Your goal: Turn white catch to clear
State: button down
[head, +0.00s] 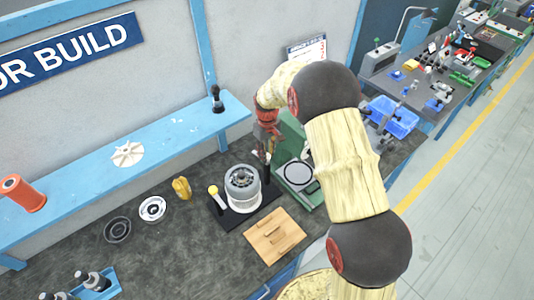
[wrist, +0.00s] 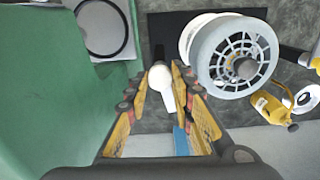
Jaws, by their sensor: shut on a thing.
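The white catch (wrist: 161,84) has a rounded head and a narrowing tail. It lies between the yellow-padded fingers of my gripper (wrist: 160,92) in the wrist view, and they are shut on it. The grey-and-white blower unit (wrist: 236,60) with a spoked round face stands right beside it. In the head view my gripper (head: 264,150) reaches down just behind the blower unit (head: 242,187), which sits on a black base (head: 222,222). The catch is mostly hidden there by the gripper. I cannot tell its exact angle.
A green machine with a round plate (head: 299,174) stands close to the right of my gripper. A wooden board (head: 274,236) lies in front. A blue shelf (head: 90,187) runs along the wall.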

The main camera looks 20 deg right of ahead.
jog(key=shift+m, duration=1.2)
jog(key=c, duration=1.5)
grip_release()
jog(key=shift+c, duration=0.2)
notch_tip(320, 180, up, 12)
jog(key=shift+w, duration=0.1)
